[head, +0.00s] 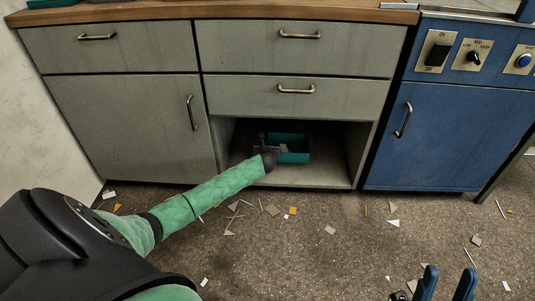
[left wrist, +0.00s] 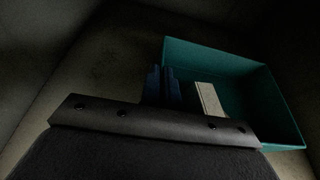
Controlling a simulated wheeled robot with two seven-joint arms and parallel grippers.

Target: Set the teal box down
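The teal box (head: 294,156) is an open-topped tray inside the open bay under the drawers. It also shows in the left wrist view (left wrist: 285,112), with a pale slab (left wrist: 210,99) at its near-left part. My left gripper (head: 262,146) reaches into the bay at the box's left side. In the left wrist view its blue fingers (left wrist: 163,86) are close together at the box's left wall, which they seem to pinch. The wall between them is mostly hidden. I cannot tell whether the box touches the bay floor. My right gripper (head: 446,284) is empty, fingers apart, at the bottom right.
The bay floor (head: 325,179) is bare right of the box. Bay side walls and the drawer (head: 265,99) above bound the space. A blue cabinet (head: 430,130) stands to the right. Scraps litter the floor in front.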

